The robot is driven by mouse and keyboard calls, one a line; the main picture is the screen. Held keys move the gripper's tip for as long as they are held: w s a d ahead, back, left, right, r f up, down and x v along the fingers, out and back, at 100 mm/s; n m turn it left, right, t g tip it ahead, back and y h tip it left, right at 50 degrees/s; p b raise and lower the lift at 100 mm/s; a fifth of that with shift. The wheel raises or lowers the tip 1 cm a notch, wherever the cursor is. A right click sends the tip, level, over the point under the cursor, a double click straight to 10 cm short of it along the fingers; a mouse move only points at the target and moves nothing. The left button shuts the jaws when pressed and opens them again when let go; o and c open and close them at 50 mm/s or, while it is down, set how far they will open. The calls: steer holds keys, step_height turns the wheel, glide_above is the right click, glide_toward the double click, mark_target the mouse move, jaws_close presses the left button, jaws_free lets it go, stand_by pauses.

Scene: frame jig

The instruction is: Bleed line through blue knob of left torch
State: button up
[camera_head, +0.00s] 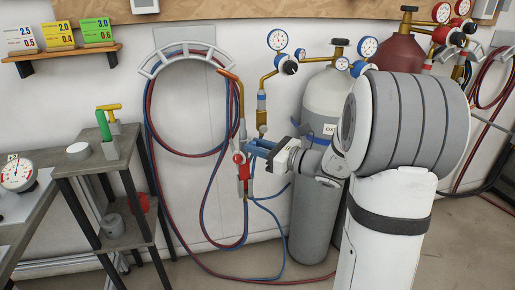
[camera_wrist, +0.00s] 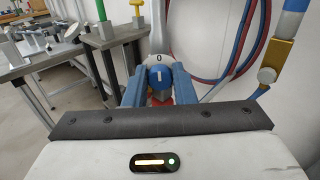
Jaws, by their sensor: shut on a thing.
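The left torch (camera_head: 242,130) hangs on the wall with its brass tip up, below a curved hose hanger. Its red knob (camera_head: 239,159) faces left in the head view. Its blue knob (camera_wrist: 160,78) shows in the wrist view, with a white line on its face and a 0 mark above it. My gripper (camera_wrist: 160,88) has its blue fingers on both sides of the blue knob and is shut on it. In the head view my gripper (camera_head: 252,148) reaches the torch from the right and hides the blue knob.
A grey oxygen cylinder (camera_head: 316,215) with gauges stands behind my arm, and a dark red cylinder (camera_head: 396,52) is beside it. Red and blue hoses (camera_head: 152,130) loop below the hanger (camera_head: 185,50). A metal stand (camera_head: 95,160) is at left.

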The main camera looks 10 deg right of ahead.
steer(key=n+b, duration=0.5)
steer(key=b, duration=0.1)
steer(key=shift+n, duration=0.3)
stand_by(0.4)
steer(key=o, duration=1)
steer(key=shift+p+v, duration=0.5)
steer(key=shift+v, duration=3.4)
steer(key=shift+s, duration=0.1)
